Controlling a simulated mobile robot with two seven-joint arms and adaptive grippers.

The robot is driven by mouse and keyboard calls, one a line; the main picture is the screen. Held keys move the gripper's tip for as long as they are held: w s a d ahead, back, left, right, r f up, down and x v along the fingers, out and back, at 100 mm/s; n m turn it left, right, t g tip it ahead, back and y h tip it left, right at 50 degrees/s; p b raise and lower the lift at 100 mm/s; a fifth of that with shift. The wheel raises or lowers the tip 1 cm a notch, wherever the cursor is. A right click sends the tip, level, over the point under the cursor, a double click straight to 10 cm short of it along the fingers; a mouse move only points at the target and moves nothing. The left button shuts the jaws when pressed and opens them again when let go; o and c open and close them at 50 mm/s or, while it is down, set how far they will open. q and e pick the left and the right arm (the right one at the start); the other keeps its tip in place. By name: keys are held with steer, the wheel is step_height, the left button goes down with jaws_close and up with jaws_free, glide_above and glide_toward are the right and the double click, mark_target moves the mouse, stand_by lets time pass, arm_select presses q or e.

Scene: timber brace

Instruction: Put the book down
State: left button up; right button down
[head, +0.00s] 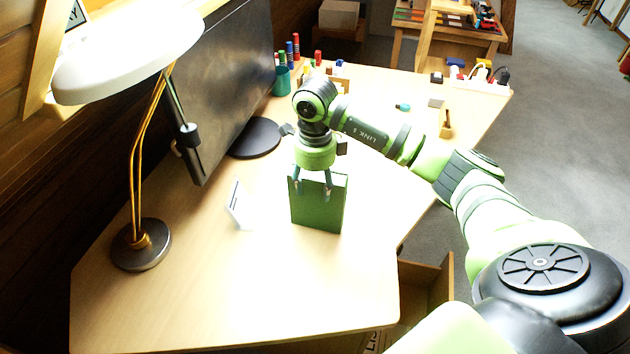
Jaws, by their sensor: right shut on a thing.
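A green book (318,205) stands upright on or just above the wooden desk (250,290); I cannot tell whether its lower edge touches the top. My right gripper (313,187) comes down from above and is shut on the book's upper edge. Its fingers cover part of the top of the book. My left gripper is not in view.
A lamp (141,244) and a dark monitor (225,85) stand at the left. A small white card (236,205) stands left of the book. A pen cup (283,80) and small items are at the back. The desk's front is clear.

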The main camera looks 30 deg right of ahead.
steer(key=shift+c, duration=2.1)
jaws_free()
steer(key=shift+f, duration=0.1)
step_height(320, 180, up, 8)
steer(key=shift+f+b, duration=0.25)
steer(key=shift+b, duration=0.7)
step_height(320, 180, up, 5)
steer(key=shift+f+p, duration=0.1)
steer(key=shift+p, duration=0.25)
steer(key=shift+f, duration=0.1)
